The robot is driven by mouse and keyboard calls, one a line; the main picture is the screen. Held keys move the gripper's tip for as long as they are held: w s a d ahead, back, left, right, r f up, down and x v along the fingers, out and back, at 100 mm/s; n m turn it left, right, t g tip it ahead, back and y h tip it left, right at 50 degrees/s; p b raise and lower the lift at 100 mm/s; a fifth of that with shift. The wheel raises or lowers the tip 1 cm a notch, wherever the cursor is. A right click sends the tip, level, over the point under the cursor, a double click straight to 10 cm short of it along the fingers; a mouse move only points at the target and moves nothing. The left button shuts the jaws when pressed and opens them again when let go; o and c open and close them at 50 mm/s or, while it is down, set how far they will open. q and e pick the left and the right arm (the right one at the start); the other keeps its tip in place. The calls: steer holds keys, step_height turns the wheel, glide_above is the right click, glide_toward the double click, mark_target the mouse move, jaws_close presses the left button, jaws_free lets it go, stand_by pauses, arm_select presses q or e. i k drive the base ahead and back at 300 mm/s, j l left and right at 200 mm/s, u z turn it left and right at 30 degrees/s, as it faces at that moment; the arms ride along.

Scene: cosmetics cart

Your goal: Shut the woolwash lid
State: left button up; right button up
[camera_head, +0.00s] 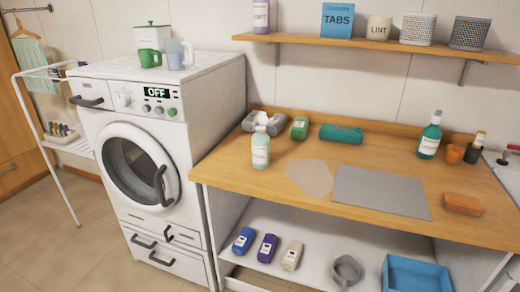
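A pale green bottle (260,151) with a white label stands upright on the wooden counter, near its left end. A white piece (262,119) sticks up at its top and looks like a raised lid, but it is too small to be sure. A teal bottle (429,139) with a white label and a pale top stands at the back right of the counter. The label texts are too small to read, so I cannot tell for certain which bottle is the woolwash. Neither of my grippers is in view.
A grey mat (380,191) and an orange block (463,204) lie on the counter (340,226). The washing machine (165,150) stands left. A shelf (335,41) hangs above.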

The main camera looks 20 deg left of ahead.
mark_target(262, 120)
steer(key=i, duration=0.85)
